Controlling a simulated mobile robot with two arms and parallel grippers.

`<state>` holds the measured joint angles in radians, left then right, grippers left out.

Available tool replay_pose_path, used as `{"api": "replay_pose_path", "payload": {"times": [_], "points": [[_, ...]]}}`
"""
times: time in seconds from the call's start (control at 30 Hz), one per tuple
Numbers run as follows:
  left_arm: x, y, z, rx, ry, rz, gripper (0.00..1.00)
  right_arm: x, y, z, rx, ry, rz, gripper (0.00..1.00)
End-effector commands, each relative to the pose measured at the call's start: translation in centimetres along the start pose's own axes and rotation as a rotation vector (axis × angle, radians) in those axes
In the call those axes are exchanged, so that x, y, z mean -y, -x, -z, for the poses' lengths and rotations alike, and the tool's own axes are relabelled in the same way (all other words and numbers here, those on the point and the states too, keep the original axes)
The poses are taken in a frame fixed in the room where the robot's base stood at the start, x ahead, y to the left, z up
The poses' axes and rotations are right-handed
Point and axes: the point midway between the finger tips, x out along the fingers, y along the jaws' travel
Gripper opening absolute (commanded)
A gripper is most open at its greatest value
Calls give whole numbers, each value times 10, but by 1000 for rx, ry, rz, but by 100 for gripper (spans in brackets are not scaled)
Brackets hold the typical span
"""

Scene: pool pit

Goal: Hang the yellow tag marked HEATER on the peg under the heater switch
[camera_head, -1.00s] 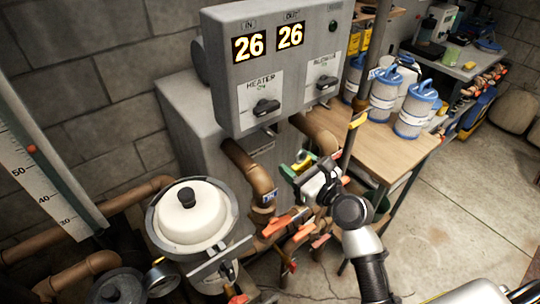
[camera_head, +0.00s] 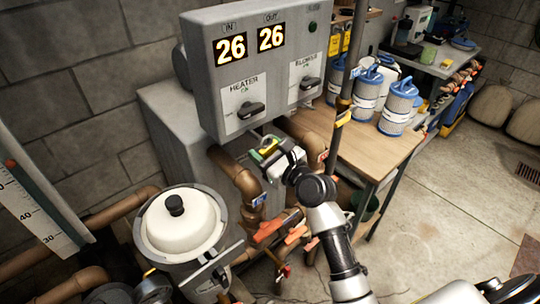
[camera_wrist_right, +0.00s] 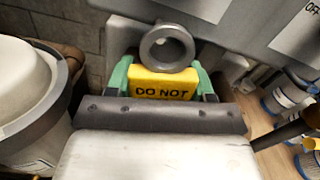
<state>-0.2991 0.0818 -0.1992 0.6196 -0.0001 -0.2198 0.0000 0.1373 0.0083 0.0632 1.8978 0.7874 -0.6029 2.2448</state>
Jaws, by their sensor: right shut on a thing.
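My right gripper (camera_head: 262,150) is shut on a yellow tag, just below the heater switch (camera_head: 251,110) on the grey control box. In the right wrist view, the tag (camera_wrist_right: 162,84) sits between the green fingers (camera_wrist_right: 163,80) and reads DO NOT; its lower lettering is hidden by the gripper. A thick grey ring (camera_wrist_right: 167,47) shows at the tag's top edge, close to the box. I cannot make out the peg under the switch or whether the ring touches it. My left gripper is not in view.
The blower switch (camera_head: 309,82) is to the right on the same box (camera_head: 208,50). Brown pipes (camera_head: 235,170) run below it. A white-lidded pot (camera_head: 183,222) stands at lower left. A wooden table (camera_head: 372,150) with blue-lidded canisters (camera_head: 399,106) is at right, behind a dark upright pole (camera_head: 352,60).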

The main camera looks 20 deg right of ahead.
Motion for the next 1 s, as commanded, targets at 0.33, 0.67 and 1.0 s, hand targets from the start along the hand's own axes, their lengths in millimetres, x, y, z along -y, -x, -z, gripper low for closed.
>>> {"api": "replay_pose_path", "payload": {"times": [0.33, 0.67, 1.0], "points": [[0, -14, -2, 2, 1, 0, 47, -1, -21, 4, 1, 0, -1, 30], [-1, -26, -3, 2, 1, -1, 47, -1, -41, 5, 1, -1, 0, 30], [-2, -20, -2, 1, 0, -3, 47, -2, -52, 10, 0, -2, 0, 30]]}}
